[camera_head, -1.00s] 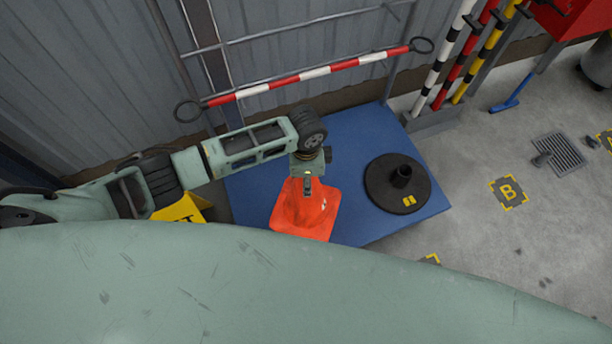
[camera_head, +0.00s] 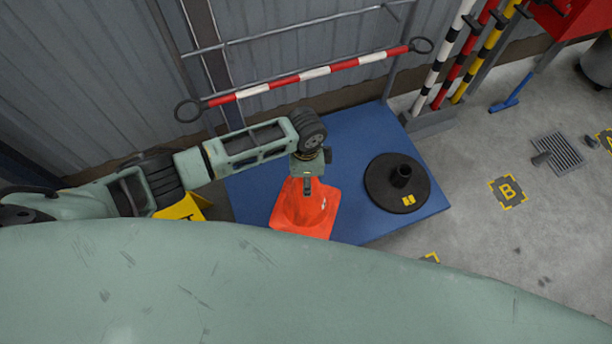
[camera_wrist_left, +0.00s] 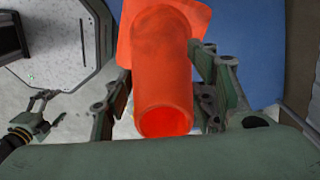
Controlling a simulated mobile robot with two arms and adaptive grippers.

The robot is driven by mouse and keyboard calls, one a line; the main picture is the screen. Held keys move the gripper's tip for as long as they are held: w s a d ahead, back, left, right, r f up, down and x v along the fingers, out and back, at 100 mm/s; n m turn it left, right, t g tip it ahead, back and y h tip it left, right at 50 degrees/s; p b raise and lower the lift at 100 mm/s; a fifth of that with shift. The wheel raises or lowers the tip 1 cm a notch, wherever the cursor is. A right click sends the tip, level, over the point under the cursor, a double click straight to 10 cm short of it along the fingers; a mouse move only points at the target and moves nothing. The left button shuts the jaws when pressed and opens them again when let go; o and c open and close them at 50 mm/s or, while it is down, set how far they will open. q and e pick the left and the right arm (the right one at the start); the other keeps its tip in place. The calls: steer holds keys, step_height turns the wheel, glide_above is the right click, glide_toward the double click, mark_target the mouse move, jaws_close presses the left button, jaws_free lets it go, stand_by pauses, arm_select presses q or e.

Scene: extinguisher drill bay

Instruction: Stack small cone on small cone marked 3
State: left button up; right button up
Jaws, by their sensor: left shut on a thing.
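An orange cone (camera_head: 290,213) with a square base is over the blue platform, below my left gripper (camera_head: 307,186) in the head view. A small white mark shows on its right side, too small to read. In the left wrist view the cone's open top (camera_wrist_left: 165,121) faces the camera, and the fingers of my left gripper stand on both sides of it, shut on it. I cannot tell whether the base touches the platform or whether another cone is under it. No second cone shows separately. My right gripper (camera_wrist_left: 50,112) appears at the left of the wrist view, fingers apart and empty.
A round black base (camera_head: 380,190) with a short socket stands on the right of the blue platform (camera_head: 350,130). A red-and-white barred rail (camera_head: 310,75) runs behind. A yellow sign (camera_head: 183,208) is at the left.

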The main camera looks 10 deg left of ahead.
arm_select(q)
step_height(320, 180, down, 14)
steer(key=b, duration=0.9)
steer(key=shift+r, duration=0.2)
steer(key=o, duration=1.8)
step_height(320, 180, up, 8)
steer(key=shift+r, duration=0.1)
stand_by(0.4)
